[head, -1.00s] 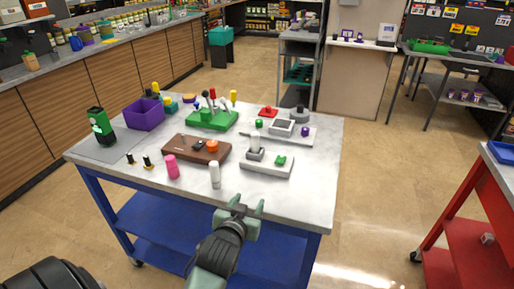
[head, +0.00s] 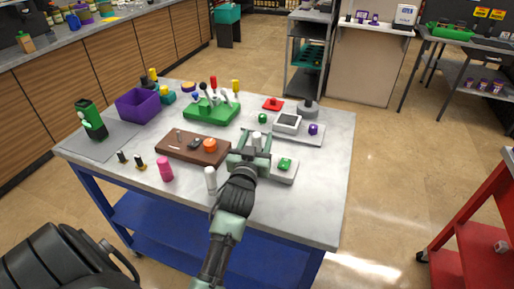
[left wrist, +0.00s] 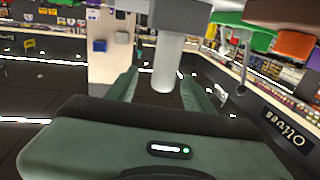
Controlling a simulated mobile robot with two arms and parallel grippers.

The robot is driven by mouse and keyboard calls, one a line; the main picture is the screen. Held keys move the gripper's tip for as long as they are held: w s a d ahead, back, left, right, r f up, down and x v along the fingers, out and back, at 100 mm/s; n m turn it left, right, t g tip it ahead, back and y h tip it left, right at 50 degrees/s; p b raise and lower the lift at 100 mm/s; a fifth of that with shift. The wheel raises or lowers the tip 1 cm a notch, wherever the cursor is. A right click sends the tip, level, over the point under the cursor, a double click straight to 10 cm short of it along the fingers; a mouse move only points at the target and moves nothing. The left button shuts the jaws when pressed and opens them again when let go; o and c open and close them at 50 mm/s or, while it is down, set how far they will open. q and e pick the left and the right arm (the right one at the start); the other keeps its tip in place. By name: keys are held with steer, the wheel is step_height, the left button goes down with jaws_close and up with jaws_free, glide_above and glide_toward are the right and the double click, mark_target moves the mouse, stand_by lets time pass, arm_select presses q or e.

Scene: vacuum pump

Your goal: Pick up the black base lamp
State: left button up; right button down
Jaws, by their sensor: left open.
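No part is plainly marked as the black base lamp. The closest match is an upright white cylinder (head: 257,137) on the light board, with its base now hidden behind my gripper. My left gripper (head: 250,146) is open above the table's front, its fingers on either side of that cylinder. In the left wrist view the white cylinder (left wrist: 165,65) stands between the two open fingers (left wrist: 158,92). I cannot tell whether they touch it. My right gripper is not in view.
On the table (head: 290,215) are a brown board (head: 178,146), a white bottle (head: 211,180), a pink bottle (head: 165,169), a green lever block (head: 210,110), a purple bin (head: 138,104) and a grey-topped unit (head: 287,123). A green button (head: 284,165) sits close right of my gripper.

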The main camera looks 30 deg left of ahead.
arm_select(q)
steer(key=p+x, duration=0.1)
steer(key=x, duration=0.3)
steer(key=shift+a, duration=0.2)
steer(key=shift+w+a, duration=0.1)
steer(key=shift+w, duration=0.05)
jaws_close()
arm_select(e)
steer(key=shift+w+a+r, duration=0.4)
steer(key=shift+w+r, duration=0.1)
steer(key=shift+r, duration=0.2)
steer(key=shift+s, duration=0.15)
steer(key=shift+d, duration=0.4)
